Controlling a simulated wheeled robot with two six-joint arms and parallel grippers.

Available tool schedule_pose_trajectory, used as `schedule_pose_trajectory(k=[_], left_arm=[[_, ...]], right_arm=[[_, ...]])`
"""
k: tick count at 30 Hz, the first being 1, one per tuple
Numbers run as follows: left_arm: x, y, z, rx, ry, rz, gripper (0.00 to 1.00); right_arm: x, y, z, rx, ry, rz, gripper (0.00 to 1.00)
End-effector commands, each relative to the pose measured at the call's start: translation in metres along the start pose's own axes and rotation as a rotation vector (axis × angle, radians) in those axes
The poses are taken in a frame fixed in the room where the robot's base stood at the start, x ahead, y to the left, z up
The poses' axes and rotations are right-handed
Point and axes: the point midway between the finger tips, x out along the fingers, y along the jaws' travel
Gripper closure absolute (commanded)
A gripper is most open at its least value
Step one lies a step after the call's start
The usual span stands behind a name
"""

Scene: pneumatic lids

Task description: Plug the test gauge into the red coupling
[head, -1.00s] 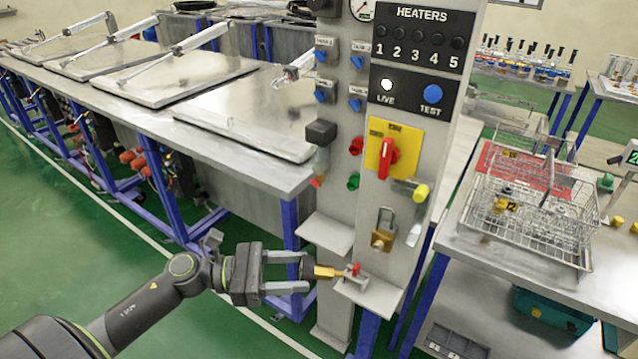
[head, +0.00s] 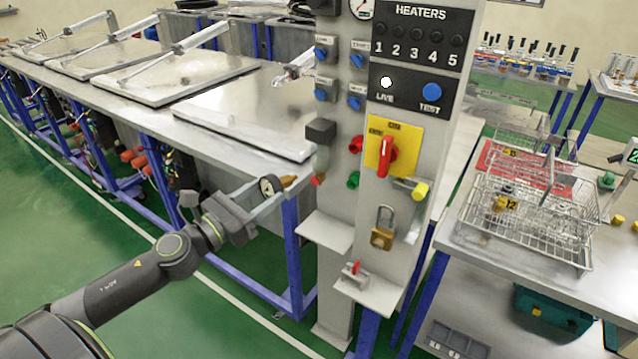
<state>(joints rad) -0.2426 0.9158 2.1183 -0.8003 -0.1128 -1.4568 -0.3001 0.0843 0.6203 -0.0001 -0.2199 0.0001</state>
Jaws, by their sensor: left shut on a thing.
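The test gauge (head: 267,187) has a round white dial with a dark rim and a brass stem on its right side. My left gripper (head: 260,197) is shut on the gauge and holds it in the air, left of the grey panel post (head: 333,200). The brass stem points right, toward the post. The red coupling (head: 356,145) sits on the post, above a green coupling (head: 353,180). The gauge is apart from both, to their left and slightly lower in the picture than the green one. My right gripper is out of view.
A small lower shelf (head: 372,296) on the post carries a red-topped bracket (head: 354,270). A padlock (head: 382,237) and yellow switch plate (head: 398,145) are on the post. The steel bench (head: 215,150) stands behind; wire baskets (head: 525,215) stand at right.

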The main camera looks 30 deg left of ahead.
Motion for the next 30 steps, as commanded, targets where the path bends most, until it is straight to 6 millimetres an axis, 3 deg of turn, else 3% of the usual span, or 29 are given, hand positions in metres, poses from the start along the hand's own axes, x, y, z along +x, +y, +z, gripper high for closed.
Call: schedule_pose_trajectory(k=[1, 15, 30], left_arm=[[-0.001, 0.006, 0.003, 0.006, -0.005, 0.034, 0.74], [-0.004, -0.026, -0.034, 0.02, -0.096, 0.143, 0.74], [-0.003, -0.04, -0.045, 0.032, -0.128, 0.173, 0.74]], right_arm=[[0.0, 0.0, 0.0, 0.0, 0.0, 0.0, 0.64], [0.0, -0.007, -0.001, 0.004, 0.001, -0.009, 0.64], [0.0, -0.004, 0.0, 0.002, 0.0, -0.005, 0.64]])
